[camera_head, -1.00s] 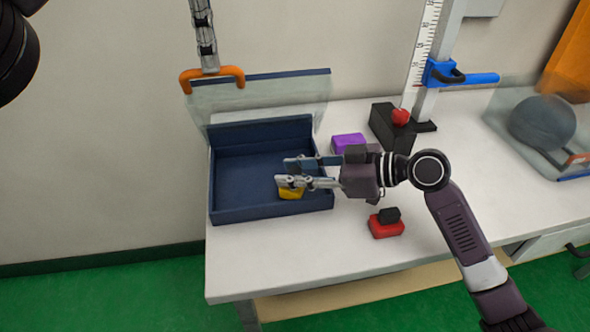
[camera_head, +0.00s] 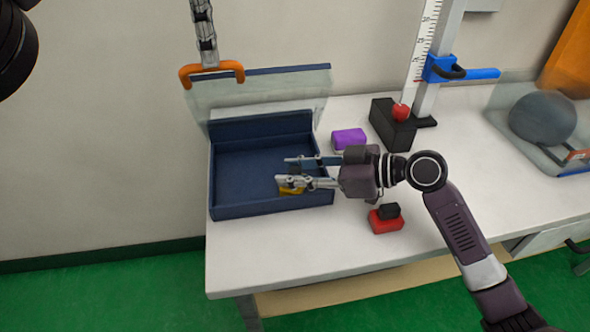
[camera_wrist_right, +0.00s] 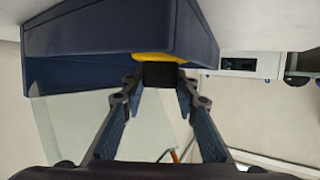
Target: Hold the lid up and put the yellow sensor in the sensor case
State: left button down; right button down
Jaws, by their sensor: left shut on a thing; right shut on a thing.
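The dark blue sensor case (camera_head: 222,212) stands open at the left end of the table. Its clear lid (camera_head: 290,88) is raised. My left gripper (camera_head: 208,68) is shut on the lid's orange handle (camera_head: 238,70). The yellow sensor (camera_head: 291,190) is at the right part of the case, mostly behind the fingers of my right gripper (camera_head: 282,172). In the right wrist view the gripper's fingertips (camera_wrist_right: 160,82) are shut on the sensor's black top (camera_wrist_right: 160,75), with yellow (camera_wrist_right: 160,57) behind it. I cannot tell if the sensor touches the case floor.
A purple block (camera_head: 348,138) and a red block with a black top (camera_head: 386,225) lie right of the case. A black block with a red ball (camera_head: 401,111) stands by the scale post. A grey ball (camera_head: 543,119) sits in a clear bin at right.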

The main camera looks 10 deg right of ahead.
jog(key=c, duration=1.4)
grip_release()
jog(key=shift+c, duration=0.2)
notch_tip(320, 180, up, 10)
jog(key=s, duration=0.1)
jog(key=shift+r, duration=0.25)
